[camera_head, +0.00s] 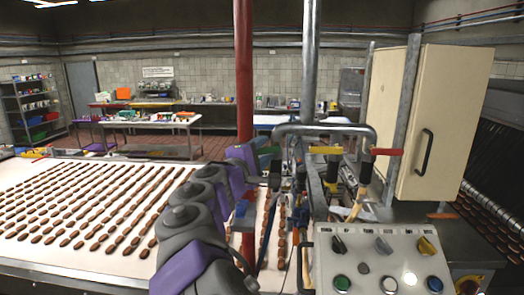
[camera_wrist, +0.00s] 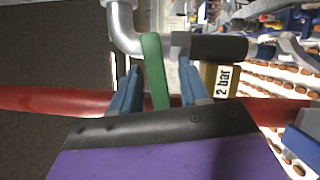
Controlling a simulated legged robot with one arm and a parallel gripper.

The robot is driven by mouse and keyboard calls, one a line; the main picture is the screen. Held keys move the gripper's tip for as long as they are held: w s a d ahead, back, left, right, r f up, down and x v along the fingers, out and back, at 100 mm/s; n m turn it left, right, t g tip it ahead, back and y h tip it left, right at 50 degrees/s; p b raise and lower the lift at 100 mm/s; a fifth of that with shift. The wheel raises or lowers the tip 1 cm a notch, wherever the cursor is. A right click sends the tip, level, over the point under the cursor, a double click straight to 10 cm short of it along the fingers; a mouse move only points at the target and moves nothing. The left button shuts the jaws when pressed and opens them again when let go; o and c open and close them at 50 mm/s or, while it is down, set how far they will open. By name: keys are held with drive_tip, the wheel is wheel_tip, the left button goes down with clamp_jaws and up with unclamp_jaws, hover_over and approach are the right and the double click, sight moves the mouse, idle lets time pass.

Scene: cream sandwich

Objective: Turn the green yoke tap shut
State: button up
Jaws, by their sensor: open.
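The green tap handle (camera_head: 268,150) shows in the head view at the left end of the row of taps, just beyond the end of my arm. In the wrist view the flat green handle (camera_wrist: 155,72) runs up and down between the two blue fingers of my gripper (camera_wrist: 160,88). The gripper is open, with a gap showing on each side of the handle; the right finger is the further one from it. The handle's upper end meets a grey fitting beside a black sleeve (camera_wrist: 218,47) on the pipe. My gripper is mostly hidden in the head view.
A yellow handle (camera_head: 326,150) and a red handle (camera_head: 387,151) sit right of the green one under a bent grey pipe (camera_head: 325,130). A control panel (camera_head: 380,262) stands in front. A red pipe (camera_head: 244,70) rises close by.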

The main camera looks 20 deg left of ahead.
drive_tip(key=shift+s+a, duration=0.1)
drive_tip(key=shift+a, duration=0.25)
drive_tip(key=shift+c, duration=0.2)
drive_tip(key=shift+a+f, duration=0.2)
drive_tip(key=shift+a, duration=0.35)
drive_tip(key=c, duration=0.3)
drive_tip(key=shift+d, duration=0.2)
clamp_jaws()
drive_tip(key=shift+r+m, duration=0.2)
drive_tip(key=shift+m, duration=0.3)
drive_tip(key=shift+d+r, duration=0.1)
drive_tip(key=shift+r, duration=0.05)
drive_tip(key=shift+r+m+g, duration=0.2)
drive_tip(key=shift+m+g, duration=0.3)
drive_tip(key=shift+m, duration=0.2)
